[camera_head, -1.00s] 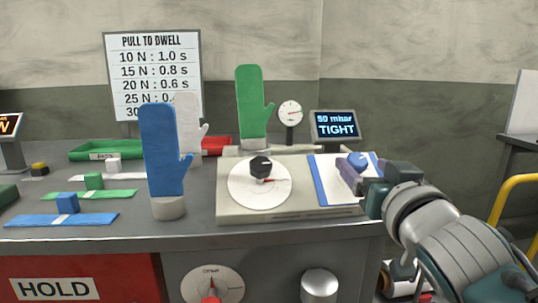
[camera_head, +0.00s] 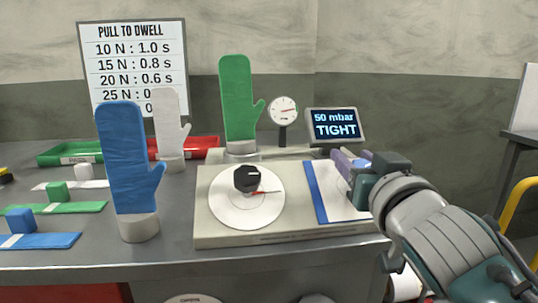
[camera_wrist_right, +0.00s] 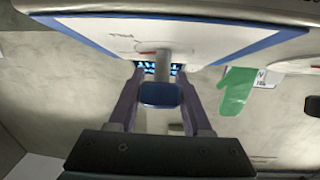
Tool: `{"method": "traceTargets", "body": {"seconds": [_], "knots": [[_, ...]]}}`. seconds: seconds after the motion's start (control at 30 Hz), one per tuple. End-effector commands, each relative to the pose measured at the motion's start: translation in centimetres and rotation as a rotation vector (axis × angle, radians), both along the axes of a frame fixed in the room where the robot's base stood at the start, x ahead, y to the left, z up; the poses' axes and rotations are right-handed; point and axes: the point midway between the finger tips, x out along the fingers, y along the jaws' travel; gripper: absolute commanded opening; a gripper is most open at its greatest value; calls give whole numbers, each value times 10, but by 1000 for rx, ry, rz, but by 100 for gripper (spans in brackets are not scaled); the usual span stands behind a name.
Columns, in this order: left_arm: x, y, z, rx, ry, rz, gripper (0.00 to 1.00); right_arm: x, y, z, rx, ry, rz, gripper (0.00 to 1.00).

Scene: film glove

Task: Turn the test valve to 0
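The black knob (camera_head: 247,178) with a red pointer sits on a round white dial (camera_head: 225,205) on the beige test unit; the pointer points right. My right gripper (camera_head: 350,162) is over the blue-edged white plate (camera_head: 325,190) at the unit's right end, away from the black knob. In the right wrist view, its two fingers (camera_wrist_right: 160,90) stand apart, one each side of a blue knob (camera_wrist_right: 160,95) on a grey stem. I cannot tell whether they press on it. My left gripper is not in view.
A screen (camera_head: 335,125) reads 50 mbar TIGHT beside a round gauge (camera_head: 283,110). Blue (camera_head: 130,160), white (camera_head: 171,120) and green (camera_head: 240,100) gloves stand upright left of and behind the dial. Coloured blocks and strips lie at left.

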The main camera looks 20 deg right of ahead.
Motion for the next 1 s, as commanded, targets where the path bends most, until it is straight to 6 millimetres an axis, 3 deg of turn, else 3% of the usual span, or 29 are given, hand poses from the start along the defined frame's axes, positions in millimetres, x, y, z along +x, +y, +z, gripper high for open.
{"method": "traceTargets", "body": {"seconds": [0.07,0.4,0.77,1.0], "knots": [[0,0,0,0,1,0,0,0,0,0,0,0,0,39],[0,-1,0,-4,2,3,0,0,0,0,0,0,0,1],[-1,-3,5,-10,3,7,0,0,0,2,-16,4,24,0],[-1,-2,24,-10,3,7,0,1,2,4,-77,22,127,0]]}}
